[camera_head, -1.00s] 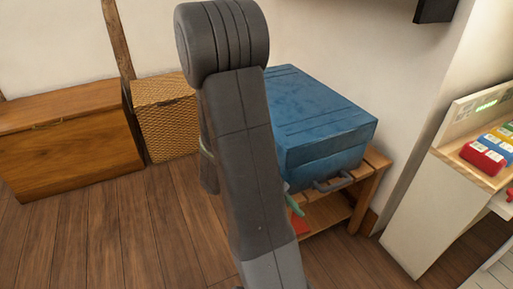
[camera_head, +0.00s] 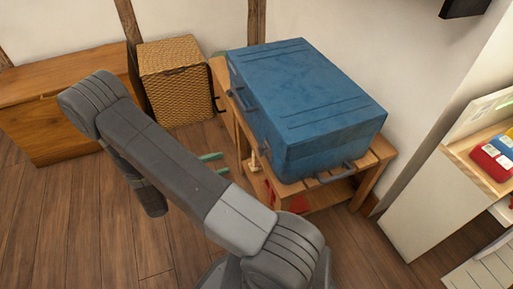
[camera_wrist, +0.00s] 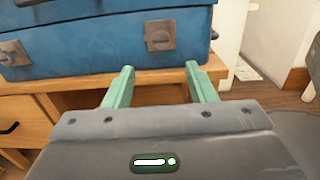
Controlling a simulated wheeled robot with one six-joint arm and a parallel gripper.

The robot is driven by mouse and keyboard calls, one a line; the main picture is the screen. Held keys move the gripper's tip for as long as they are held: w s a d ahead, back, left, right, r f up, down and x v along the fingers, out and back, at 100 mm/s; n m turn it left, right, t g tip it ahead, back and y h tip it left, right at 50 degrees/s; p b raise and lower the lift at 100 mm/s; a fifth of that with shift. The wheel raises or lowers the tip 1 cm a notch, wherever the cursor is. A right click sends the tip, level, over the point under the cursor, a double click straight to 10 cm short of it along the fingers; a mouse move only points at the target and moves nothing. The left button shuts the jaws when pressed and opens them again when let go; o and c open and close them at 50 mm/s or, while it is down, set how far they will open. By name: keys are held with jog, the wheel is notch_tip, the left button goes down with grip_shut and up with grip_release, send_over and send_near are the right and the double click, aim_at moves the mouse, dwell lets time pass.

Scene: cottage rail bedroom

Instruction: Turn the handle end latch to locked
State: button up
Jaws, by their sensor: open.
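A blue suitcase (camera_head: 305,100) lies flat on a wooden bench. In the wrist view its side (camera_wrist: 100,45) carries two square metal latches, a right latch (camera_wrist: 159,36) near the case's corner and a left latch (camera_wrist: 14,53). A dark handle (camera_wrist: 38,2) is cut off at the top left. In the head view another handle (camera_head: 335,173) sits on the near end. My gripper (camera_wrist: 160,68) is open and empty, its green fingertips below and short of the right latch. In the head view my gripper (camera_head: 217,164) is left of the case, partly behind my arm. The latch's setting is unclear.
The wooden bench (camera_head: 375,160) holds the case, with a red object (camera_head: 300,204) low beneath it. A wicker basket (camera_head: 175,85) and a wooden chest (camera_head: 70,110) stand behind left. A white-sided desk (camera_head: 430,205) is at right. Floor at left is clear.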

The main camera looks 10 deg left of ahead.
aim_at(259, 152)
jog(key=b+x, duration=0.1)
jog(key=x, duration=1.2)
jog(key=shift+d, duration=0.1)
jog(key=shift+c, duration=0.4)
jog(key=c, duration=0.9)
jog(key=shift+o, duration=0.2)
jog(key=shift+b, duration=0.35)
